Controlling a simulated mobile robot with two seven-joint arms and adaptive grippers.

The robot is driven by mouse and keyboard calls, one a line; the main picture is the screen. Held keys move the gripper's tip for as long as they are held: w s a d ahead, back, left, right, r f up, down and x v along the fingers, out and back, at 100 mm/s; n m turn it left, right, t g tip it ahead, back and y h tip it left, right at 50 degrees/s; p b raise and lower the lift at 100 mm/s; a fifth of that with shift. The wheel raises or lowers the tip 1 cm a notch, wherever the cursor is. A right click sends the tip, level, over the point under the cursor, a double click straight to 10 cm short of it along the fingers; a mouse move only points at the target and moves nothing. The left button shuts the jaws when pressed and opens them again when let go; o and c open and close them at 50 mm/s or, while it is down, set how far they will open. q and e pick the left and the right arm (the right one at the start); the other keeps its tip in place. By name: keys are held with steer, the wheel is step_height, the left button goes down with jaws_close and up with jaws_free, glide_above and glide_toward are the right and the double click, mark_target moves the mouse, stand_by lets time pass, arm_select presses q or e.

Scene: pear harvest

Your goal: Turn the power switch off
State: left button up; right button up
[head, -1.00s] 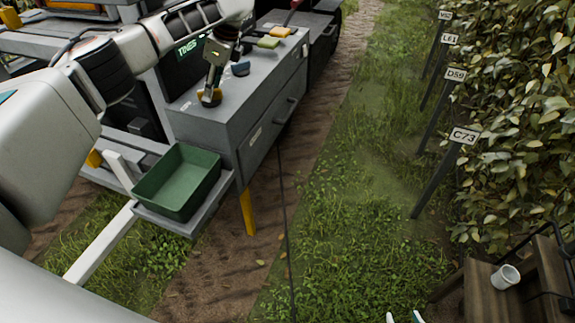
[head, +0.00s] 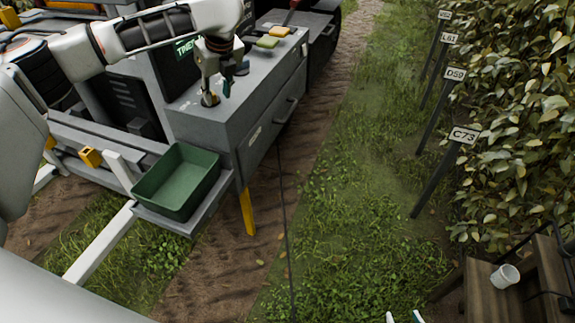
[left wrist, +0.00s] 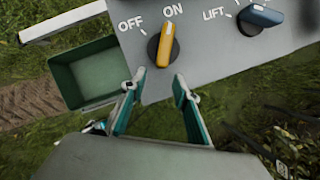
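The power switch is a yellow rotary knob (left wrist: 167,45) on a dark round base, with OFF and ON printed beside it on the grey panel. Its pointer end is toward ON. In the head view the knob (head: 210,99) is small and partly covered by my gripper. My left gripper (left wrist: 156,83) is open and empty, its teal-lined fingers apart, with the knob just beyond and between the tips. It also shows in the head view (head: 218,92), pointing down over the panel. I cannot tell whether a finger touches the knob. My right gripper (head: 403,317) shows only two separated fingertips at the bottom edge.
A blue knob (left wrist: 261,17) marked LIFT sits beside the switch. A green bin (head: 177,181) stands on a low shelf at the cabinet's near end. Yellow and green blocks lie farther back.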

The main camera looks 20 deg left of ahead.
arm_select(q)
steer(key=s+d, duration=0.5)
steer(key=d, duration=0.1)
steer(key=s+d+f+n+h+b, duration=0.1)
steer(key=d+f+h, duration=0.3)
steer(key=d+f, duration=1.1)
steer(key=shift+s+d+n+t, duration=0.25)
steer(key=shift+s+n+t, duration=0.05)
steer(key=shift+s+n, duration=0.2)
steer(key=shift+f, duration=0.1)
